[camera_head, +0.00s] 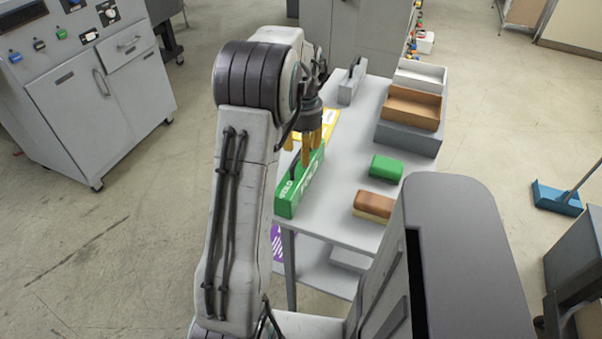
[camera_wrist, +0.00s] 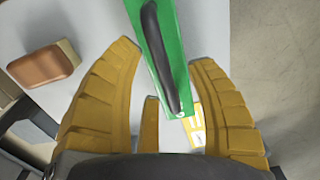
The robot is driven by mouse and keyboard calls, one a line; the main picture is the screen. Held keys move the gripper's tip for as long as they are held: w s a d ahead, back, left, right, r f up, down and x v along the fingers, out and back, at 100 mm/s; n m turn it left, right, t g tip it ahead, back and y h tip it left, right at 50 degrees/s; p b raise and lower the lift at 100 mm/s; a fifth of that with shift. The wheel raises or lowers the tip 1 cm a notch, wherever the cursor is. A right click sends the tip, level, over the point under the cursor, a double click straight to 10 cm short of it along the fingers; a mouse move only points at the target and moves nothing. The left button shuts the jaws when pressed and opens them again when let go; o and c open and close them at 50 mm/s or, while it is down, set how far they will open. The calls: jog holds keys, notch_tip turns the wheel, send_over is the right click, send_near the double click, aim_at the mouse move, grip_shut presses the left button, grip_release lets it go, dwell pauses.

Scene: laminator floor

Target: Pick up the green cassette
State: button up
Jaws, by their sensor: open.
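The green cassette (camera_head: 288,192), a narrow upright box with white lettering on its side, stands at the left edge of the grey table (camera_head: 340,222). In the wrist view its green top (camera_wrist: 184,25) carries a black handle (camera_wrist: 156,50). My gripper (camera_head: 312,143), with yellow fingers, is at the top of the cassette, pointing down. In the wrist view my gripper (camera_wrist: 165,58) is open, with fingers on both sides of the handle. I cannot tell whether any finger touches it. The fingers and arm hide part of the cassette in the head view.
A green block (camera_head: 386,168) and a brown-topped block (camera_head: 373,205) lie to the right on the table. A brown tray (camera_head: 412,107) and a white tray (camera_head: 420,76) are at the back right. A grey handled box (camera_head: 352,82) stands at the back. A yellow-bordered sheet (camera_head: 328,122) lies beyond the cassette.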

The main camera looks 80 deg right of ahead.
jog(key=shift+f, duration=0.65)
jog(key=shift+c, duration=0.4)
grip_shut()
jog(key=shift+r, duration=0.1)
